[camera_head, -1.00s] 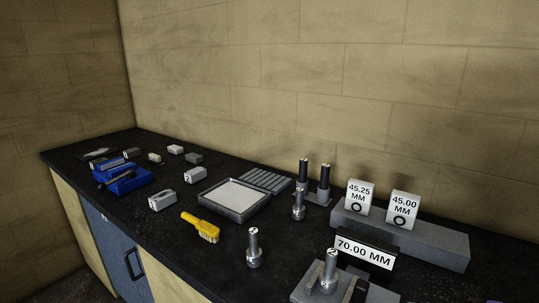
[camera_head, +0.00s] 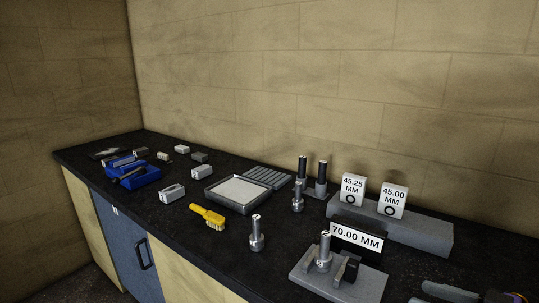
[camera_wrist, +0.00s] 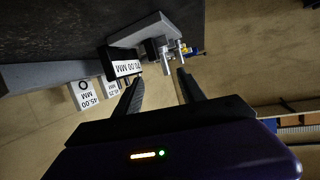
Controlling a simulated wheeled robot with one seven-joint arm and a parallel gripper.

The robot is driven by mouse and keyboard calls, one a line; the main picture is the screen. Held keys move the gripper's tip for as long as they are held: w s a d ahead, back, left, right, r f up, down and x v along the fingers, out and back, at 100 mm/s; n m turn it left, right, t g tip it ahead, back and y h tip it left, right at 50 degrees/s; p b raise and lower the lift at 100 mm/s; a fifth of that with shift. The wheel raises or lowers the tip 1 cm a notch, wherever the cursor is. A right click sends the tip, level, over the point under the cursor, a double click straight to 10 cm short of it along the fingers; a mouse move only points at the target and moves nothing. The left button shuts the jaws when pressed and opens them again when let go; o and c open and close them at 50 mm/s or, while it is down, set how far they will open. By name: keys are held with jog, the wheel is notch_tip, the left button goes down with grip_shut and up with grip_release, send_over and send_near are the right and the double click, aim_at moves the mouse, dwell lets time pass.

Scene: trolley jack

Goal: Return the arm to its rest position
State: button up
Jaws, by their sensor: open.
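My gripper (camera_wrist: 158,90) shows in the wrist view with its two dark fingers spread apart and nothing between them. The wrist view is upside down relative to the bench signs. Past the fingertips is a grey fixture block (camera_wrist: 140,33) with a silver pin gauge and a black 70.00 MM sign (camera_wrist: 126,68). The fingers appear apart from these. In the head view, the grey fixture (camera_head: 322,282) stands at the front right of the bench, with the 70.00 MM sign (camera_head: 356,238) behind it. Part of what looks like my gripper shows at the bottom right edge; most of my arm is out of frame.
A grey block (camera_head: 415,232) carries 45.25 MM and 45.00 MM signs. Silver pins (camera_head: 257,236), a yellow brush (camera_head: 208,216), a square tray (camera_head: 213,200), a blue holder (camera_head: 133,178) and several small blocks stand on the dark bench (camera_head: 175,245). A wall closes the back.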

jog(key=d+f+m+t+h, duration=0.1)
jog(key=m+h, duration=0.2)
jog(key=s+d+f+m+t+h, duration=0.1)
jog(key=d+f+m+t+h, duration=0.1)
jog(key=m+h, duration=0.2)
jog(key=d+f+m+t+h, duration=0.2)
jog(key=m+h, duration=0.1)
jog(key=shift+s+d+f+m, duration=0.15)
jog(key=shift+s+d+m, duration=0.1)
jog(key=shift+s+m, duration=0.15)
jog(key=s+h, duration=0.1)
jog(key=s+a+f+m+h, duration=0.1)
jog(key=s, duration=0.2)
jog(key=shift+s+a+f+m+h, duration=0.15)
jog(key=shift+s+f+m+h, duration=0.15)
jog(key=shift+s+f+h, duration=0.1)
jog(key=s+a+n+y, duration=0.1)
jog(key=s+a, duration=0.4)
jog(key=s, duration=0.4)
jog(key=s+a+f+n+g+y, duration=0.1)
jog(key=s+a+n, duration=0.1)
jog(key=s+a, duration=0.3)
jog(key=s+a+f+n+y, duration=0.1)
jog(key=s+a, duration=0.4)
jog(key=s, duration=0.8)
jog(key=shift+s+f+n+y, duration=0.3)
jog(key=shift+n+y, duration=0.1)
jog(key=shift+n, duration=0.3)
